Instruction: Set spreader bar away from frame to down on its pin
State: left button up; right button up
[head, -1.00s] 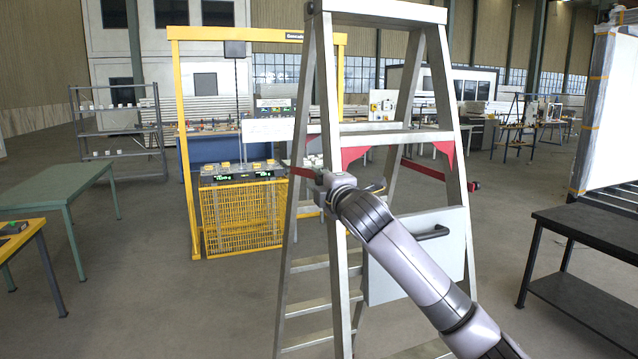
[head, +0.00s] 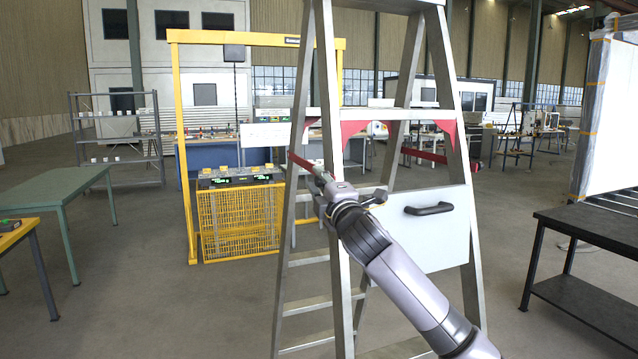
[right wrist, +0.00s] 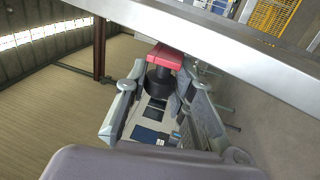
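A metal A-frame (head: 455,100), like a stepladder, stands in the middle of the head view. A red spreader bar (head: 301,161) shows at its left side and slopes down to my right gripper (head: 321,177). In the right wrist view the bar's red part (right wrist: 166,57) ends in a black grip (right wrist: 160,83), which sits between the fingertips of my right gripper (right wrist: 163,72). The fingers look closed on this grip. I cannot make out the pin. My left gripper is out of view.
A white panel with a black handle (head: 429,209) hangs on the frame's right side, close to my right arm. A metal rail (right wrist: 215,42) crosses near the gripper. A black table (head: 590,235) stands at right, a green table (head: 60,190) at left, a yellow gantry (head: 182,140) behind.

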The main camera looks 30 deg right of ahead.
jog(key=o, duration=0.5)
jog(key=shift+f, duration=0.4)
jog(key=shift+w, duration=0.1)
jog(key=shift+r, duration=0.1)
jog(key=v, duration=1.2)
